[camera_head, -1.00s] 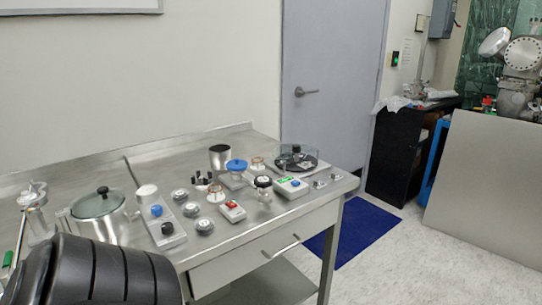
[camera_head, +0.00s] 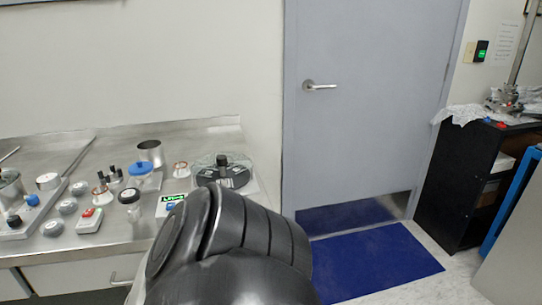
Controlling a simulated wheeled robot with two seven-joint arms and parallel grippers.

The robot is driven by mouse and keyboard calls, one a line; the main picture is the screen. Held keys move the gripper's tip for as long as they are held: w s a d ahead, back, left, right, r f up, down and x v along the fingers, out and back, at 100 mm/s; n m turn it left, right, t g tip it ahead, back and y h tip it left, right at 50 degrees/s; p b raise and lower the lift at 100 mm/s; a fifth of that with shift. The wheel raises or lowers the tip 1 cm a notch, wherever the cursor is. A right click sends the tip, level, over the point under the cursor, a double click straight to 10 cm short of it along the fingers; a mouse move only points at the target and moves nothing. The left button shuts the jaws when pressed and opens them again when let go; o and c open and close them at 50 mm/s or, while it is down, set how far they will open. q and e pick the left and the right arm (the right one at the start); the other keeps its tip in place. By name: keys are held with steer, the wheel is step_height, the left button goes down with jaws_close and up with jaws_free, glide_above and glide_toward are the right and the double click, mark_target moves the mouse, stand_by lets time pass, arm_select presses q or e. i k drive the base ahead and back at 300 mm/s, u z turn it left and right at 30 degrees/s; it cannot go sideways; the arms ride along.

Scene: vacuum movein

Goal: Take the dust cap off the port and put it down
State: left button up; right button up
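A blue round cap (camera_head: 145,168) sits on top of a small pale block on the steel bench (camera_head: 80,155). It may be the dust cap on its port, but the picture is too small to be sure. A small jar with a black top (camera_head: 130,197) stands in front of it. Neither of my grippers shows. A black, ribbed link of my own arm fills the lower middle and hides the bench's right front part.
A clear round dish with a black centre (camera_head: 222,172), a steel cup (camera_head: 149,152) and several small grey-topped pieces stand on the bench. A grey box with a red switch (camera_head: 90,220) is near the front edge. A closed door (camera_head: 370,90) and blue mat (camera_head: 380,262) lie right.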

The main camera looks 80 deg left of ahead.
mark_target(140, 168)
steer(key=u, duration=1.95)
